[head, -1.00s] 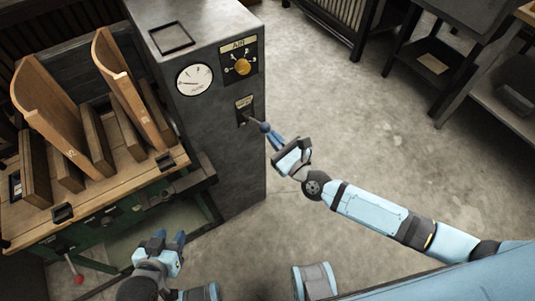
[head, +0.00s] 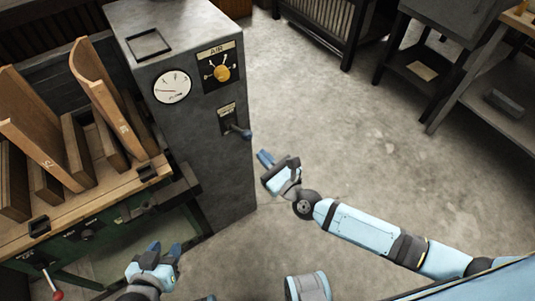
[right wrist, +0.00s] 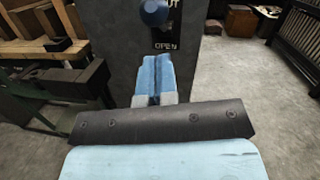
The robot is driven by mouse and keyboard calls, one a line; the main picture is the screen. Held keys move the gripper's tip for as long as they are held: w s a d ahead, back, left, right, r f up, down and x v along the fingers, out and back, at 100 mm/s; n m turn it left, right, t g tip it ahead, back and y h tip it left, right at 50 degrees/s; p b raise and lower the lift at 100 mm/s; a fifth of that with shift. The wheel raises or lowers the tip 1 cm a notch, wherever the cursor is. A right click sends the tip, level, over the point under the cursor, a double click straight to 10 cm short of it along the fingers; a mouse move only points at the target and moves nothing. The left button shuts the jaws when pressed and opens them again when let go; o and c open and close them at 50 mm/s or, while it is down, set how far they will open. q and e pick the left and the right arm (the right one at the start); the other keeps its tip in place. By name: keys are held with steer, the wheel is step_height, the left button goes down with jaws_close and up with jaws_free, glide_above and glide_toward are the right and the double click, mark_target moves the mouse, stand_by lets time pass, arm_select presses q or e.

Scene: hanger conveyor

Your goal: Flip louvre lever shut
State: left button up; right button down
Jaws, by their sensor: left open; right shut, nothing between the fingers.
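The louvre lever (head: 243,133) is a short lever with a dark blue knob, sticking out from a labelled plate (head: 227,117) on the grey cabinet's front. In the right wrist view the knob (right wrist: 153,11) is at the top edge, with the word OPEN below it and letters ending in "UT" beside it. Which position the lever is in I cannot tell. My right gripper (head: 266,159) is shut and empty, below and right of the knob, apart from it; its blue fingers (right wrist: 155,75) point at the cabinet. My left gripper (head: 167,249) is open and empty, low at the left.
The grey cabinet (head: 195,150) carries a round gauge (head: 172,86) and an AIR dial (head: 222,73). A wooden-topped green bench (head: 95,205) with upright wooden boards (head: 90,90) stands at left. The concrete floor (head: 350,140) right of the cabinet is clear.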

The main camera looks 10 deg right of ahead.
steer(key=r+v, duration=0.1)
steer(key=v, duration=0.9)
steer(key=shift+s+f, duration=0.1)
